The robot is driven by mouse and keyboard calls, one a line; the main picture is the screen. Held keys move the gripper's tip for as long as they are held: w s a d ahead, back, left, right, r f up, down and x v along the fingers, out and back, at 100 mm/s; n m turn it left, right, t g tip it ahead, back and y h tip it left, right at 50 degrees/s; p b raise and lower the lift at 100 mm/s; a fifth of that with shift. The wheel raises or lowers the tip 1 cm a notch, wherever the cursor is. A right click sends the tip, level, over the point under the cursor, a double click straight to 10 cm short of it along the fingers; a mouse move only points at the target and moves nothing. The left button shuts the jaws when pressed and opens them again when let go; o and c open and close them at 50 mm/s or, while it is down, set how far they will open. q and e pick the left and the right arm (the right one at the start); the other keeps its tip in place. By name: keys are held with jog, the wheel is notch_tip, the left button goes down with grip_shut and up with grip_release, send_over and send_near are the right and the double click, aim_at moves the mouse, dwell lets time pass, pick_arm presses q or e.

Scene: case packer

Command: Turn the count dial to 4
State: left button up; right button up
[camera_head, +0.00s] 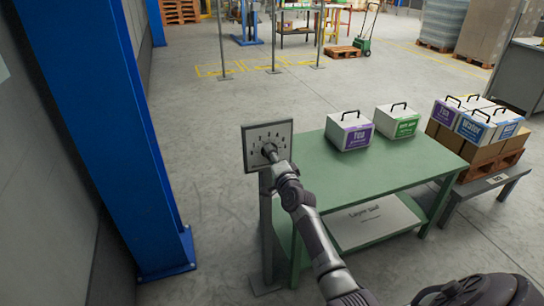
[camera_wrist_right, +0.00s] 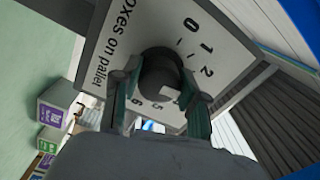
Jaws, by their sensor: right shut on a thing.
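The count dial is a dark round knob (camera_wrist_right: 160,68) on a pale panel (camera_head: 282,129) on a grey post at the left end of the green table. Its printed scale shows 0, 1 and 2 in the right wrist view, with partly covered digits below the knob. My right gripper (camera_head: 271,154) reaches the panel from the front. In the right wrist view its two fingers (camera_wrist_right: 159,103) are shut on the knob, one on each side. A small pale patch shows on the knob between the fingers; I cannot tell which number the dial points to. My left gripper is not in view.
The green table (camera_head: 375,170) carries a purple-labelled tea box (camera_head: 349,133) and a green-labelled box (camera_head: 397,122). Several boxes (camera_head: 478,120) stand on a pallet (camera_head: 490,168) to the right. A blue column (camera_head: 110,130) rises at the left. Open floor lies behind the panel.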

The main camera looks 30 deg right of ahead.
jog(key=m, duration=0.5)
jog(key=r+m, duration=0.1)
jog(key=m, duration=0.1)
jog(key=shift+w+d+h, duration=0.1)
jog(key=shift+h, duration=0.2)
jog(key=shift+m, duration=0.4)
jog(key=o, duration=1.1)
jog(key=shift+o, duration=0.2)
jog(key=shift+w+f, duration=0.15)
jog(key=shift+f, duration=0.2)
jog(key=v, duration=1.2)
jog(key=shift+r, duration=0.2)
